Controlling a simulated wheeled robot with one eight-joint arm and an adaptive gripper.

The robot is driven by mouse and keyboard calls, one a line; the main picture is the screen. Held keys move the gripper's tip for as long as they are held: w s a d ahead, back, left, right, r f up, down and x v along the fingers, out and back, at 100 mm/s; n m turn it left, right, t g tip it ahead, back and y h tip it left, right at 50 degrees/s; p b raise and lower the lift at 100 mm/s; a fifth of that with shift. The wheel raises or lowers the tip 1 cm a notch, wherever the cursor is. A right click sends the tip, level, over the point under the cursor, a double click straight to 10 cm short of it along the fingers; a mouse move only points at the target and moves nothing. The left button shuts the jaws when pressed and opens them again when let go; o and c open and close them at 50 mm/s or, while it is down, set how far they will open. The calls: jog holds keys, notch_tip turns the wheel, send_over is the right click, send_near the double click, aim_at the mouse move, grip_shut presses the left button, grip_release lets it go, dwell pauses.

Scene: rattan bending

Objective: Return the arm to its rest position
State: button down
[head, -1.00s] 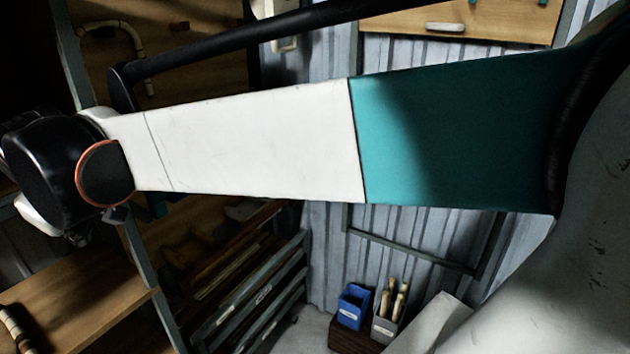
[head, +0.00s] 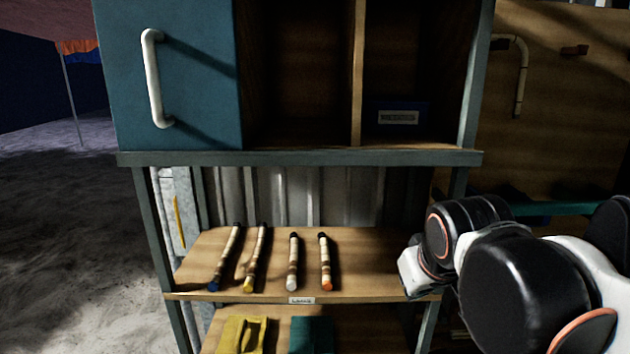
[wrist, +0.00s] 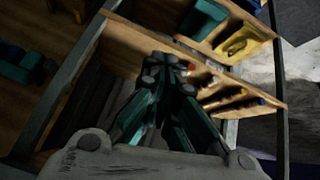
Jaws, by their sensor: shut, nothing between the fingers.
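My gripper (wrist: 168,76) shows in the wrist view with its dark and teal fingers closed together and nothing held between them. Behind its fingertips, in the wrist view, are the edges of wooden shelves. In the head view my arm (head: 525,280) comes in from the lower right, folded, with black joints and white links. Its end is in front of the right edge of the shelf unit. The gripper's fingers cannot be made out in the head view.
A shelf unit (head: 300,158) stands ahead with a blue door (head: 195,75). Several banded canes (head: 293,262) lie on its middle shelf (head: 370,265). Yellow (head: 243,335) and teal (head: 311,336) items sit below. Open ground (head: 60,240) lies to the left.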

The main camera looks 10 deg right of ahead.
jog(key=s+a+f+b, duration=0.1)
jog(key=s+f+b, duration=0.2)
jog(key=f, duration=0.3)
jog(key=s+a+f+y+b, duration=0.1)
jog(key=s+f+b, duration=0.1)
jog(key=f+b, duration=0.2)
jog(key=s+a+f+b, duration=0.2)
jog(key=s+f+b, duration=0.1)
jog(key=f, duration=0.6)
jog(key=shift+s+f+m+b, duration=0.35)
jog(key=shift+f+m, duration=0.05)
jog(key=shift+a, duration=0.1)
